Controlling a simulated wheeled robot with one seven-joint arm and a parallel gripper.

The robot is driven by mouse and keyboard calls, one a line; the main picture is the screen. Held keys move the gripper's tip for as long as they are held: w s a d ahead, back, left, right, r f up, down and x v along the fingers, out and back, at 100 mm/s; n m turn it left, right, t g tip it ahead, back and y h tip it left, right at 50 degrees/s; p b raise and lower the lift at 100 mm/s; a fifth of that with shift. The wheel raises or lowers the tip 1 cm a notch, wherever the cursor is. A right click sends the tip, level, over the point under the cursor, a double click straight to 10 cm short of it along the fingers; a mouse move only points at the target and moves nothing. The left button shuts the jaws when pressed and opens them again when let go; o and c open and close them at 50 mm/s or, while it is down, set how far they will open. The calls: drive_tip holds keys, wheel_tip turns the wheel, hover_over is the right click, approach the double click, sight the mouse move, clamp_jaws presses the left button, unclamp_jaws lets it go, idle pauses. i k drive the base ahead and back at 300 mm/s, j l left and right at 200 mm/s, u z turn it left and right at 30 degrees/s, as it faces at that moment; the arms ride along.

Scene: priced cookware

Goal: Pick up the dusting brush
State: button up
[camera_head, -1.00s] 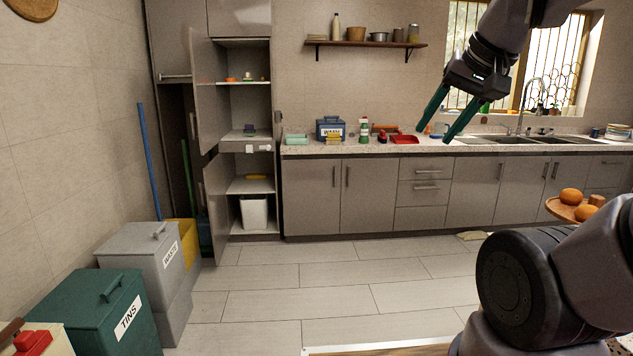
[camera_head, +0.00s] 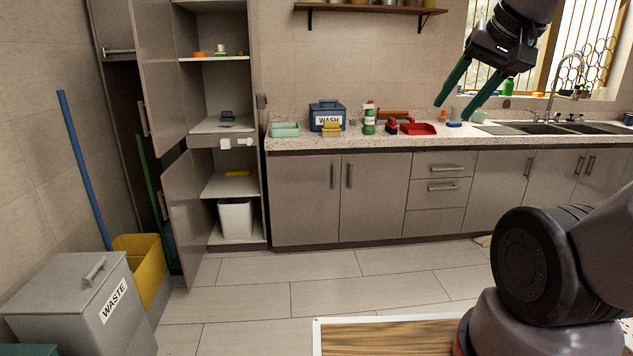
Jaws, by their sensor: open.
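My gripper (camera_head: 456,110) is open and empty, with its two green fingers hanging down above the right part of the counter in view. A red dustpan (camera_head: 419,129) lies on the counter to the left of the fingers. A small red and dark blue item (camera_head: 391,127) stands beside the dustpan; it may be the dusting brush, but it is too small to be sure. An orange-brown handle-like item (camera_head: 392,114) lies behind it. A small blue item (camera_head: 454,124) lies on the counter behind the fingers. Nothing is touching the gripper.
The counter (camera_head: 360,145) also holds a blue WASH box (camera_head: 327,115), a green-and-white bottle (camera_head: 369,119), yellow sponges (camera_head: 331,130) and green pads (camera_head: 285,130). A sink (camera_head: 540,128) is at right. Cabinet doors stand open at left near a waste bin (camera_head: 75,295).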

sight(331, 129)
drive_tip(key=i, duration=2.15)
drive_tip(key=i+u, duration=0.2)
drive_tip(key=i, duration=0.2)
drive_tip(key=i+l+u, duration=0.15)
drive_tip(key=i, duration=0.3)
drive_tip(key=i+l+u, duration=0.2)
drive_tip(key=i, duration=0.2)
drive_tip(key=i+l+u, duration=0.15)
drive_tip(key=i, duration=0.25)
